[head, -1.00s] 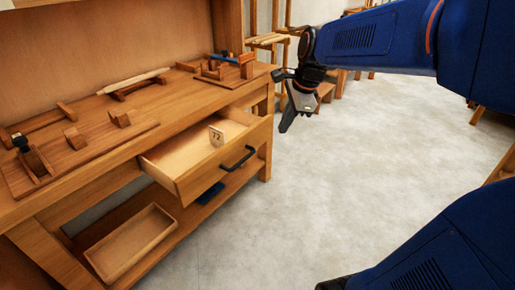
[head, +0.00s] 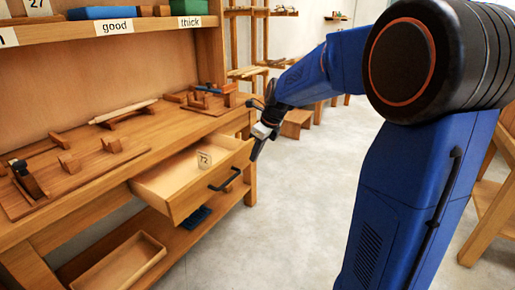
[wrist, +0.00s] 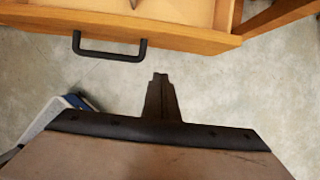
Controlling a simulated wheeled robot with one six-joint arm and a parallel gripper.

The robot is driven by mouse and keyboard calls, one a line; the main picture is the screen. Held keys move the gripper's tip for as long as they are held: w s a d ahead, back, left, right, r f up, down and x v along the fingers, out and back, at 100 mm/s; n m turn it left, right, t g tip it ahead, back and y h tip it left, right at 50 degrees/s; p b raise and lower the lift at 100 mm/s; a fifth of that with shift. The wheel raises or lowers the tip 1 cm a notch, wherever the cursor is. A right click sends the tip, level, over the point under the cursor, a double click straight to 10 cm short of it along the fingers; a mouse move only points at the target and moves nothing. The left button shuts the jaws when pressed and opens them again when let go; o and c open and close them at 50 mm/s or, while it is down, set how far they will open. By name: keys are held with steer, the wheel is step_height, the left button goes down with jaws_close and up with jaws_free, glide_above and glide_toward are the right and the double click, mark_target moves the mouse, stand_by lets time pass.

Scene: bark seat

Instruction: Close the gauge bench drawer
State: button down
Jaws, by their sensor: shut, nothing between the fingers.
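The gauge bench drawer (head: 182,200) is pulled out from the wooden bench (head: 150,155), with its inside in view and a small "72" tag (head: 204,160) standing in it. Its dark bar handle (head: 225,180) is on the front panel. In the wrist view the drawer front (wrist: 190,35) and its handle (wrist: 110,52) lie across the top. My gripper (head: 255,152) is shut and empty, pointing down near the right end of the drawer front. In the wrist view the shut fingers (wrist: 160,85) are apart from the handle, below and right of it.
An open tray (head: 120,264) and a blue item (head: 196,217) lie on the bench's lower shelf. Wooden fixtures (head: 65,163) stand on the bench top. An upper shelf (head: 110,32) holds labels and boxes. The floor (head: 290,210) before the drawer is clear.

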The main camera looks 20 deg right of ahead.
mark_target(243, 158)
steer(key=shift+w+a+f, duration=0.85)
steer(key=shift+w+f, duration=0.2)
steer(key=shift+w, duration=0.1)
steer(key=shift+w+a+f, duration=0.8)
steer(key=shift+w+f, duration=0.2)
steer(key=shift+w, duration=0.1)
steer(key=w+a, duration=0.3)
steer(key=w, duration=0.1)
steer(key=w+a, duration=0.3)
steer(key=w, duration=0.2)
steer(key=w+a, duration=0.4)
steer(key=w, duration=0.1)
steer(key=shift+a, duration=0.1)
steer(key=shift+s, duration=0.1)
